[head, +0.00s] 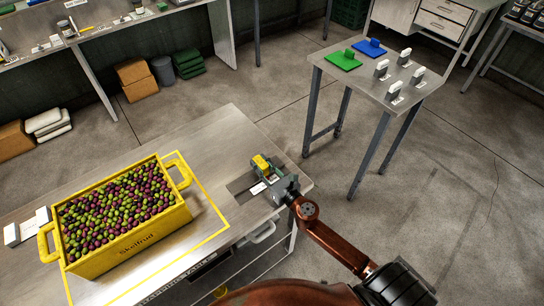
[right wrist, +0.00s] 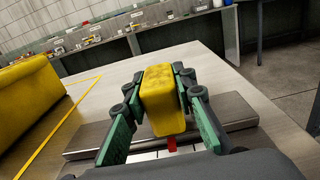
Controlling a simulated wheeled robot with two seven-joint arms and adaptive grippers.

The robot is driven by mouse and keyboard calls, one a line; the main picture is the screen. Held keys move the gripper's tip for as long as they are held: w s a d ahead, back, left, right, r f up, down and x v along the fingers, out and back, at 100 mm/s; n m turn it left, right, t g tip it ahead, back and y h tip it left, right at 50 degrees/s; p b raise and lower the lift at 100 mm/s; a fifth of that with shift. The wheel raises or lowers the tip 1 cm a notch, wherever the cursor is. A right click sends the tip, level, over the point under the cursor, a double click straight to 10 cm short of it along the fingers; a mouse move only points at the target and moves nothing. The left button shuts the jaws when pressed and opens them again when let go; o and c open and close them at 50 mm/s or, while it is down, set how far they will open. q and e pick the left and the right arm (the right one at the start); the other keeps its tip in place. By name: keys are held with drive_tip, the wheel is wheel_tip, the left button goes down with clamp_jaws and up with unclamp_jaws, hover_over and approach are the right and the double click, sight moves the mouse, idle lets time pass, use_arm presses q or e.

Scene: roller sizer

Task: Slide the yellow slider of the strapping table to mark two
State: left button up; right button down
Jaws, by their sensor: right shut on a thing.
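The yellow slider (head: 261,162) is a small block near the right end of the steel table (head: 232,122) in the head view. In the right wrist view the slider (right wrist: 162,98) stands between the two green-padded fingers of my right gripper (right wrist: 163,92), which is shut on it. A grey metal track (right wrist: 232,112) lies under it, with a pale scale strip (right wrist: 150,155) and a small red pointer (right wrist: 172,145) below the slider. The numbers on the scale cannot be read. In the head view my right gripper (head: 270,174) partly covers the track. My left gripper is not in view.
A yellow crate (head: 130,238) of green and purple fruit stands on the table left of the slider, inside a yellow outline. A smaller table (head: 425,88) with green and blue plates and several grey-white blocks stands at the back right. Bare floor lies between the tables.

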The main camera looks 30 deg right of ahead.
drive_tip(key=shift+s+a, duration=0.1)
drive_tip(key=shift+a, duration=0.95)
drive_tip(key=c, duration=1.6)
unclamp_jaws()
drive_tip(key=s, duration=0.8)
drive_tip(key=s+d, duration=0.1)
drive_tip(key=s, duration=0.3)
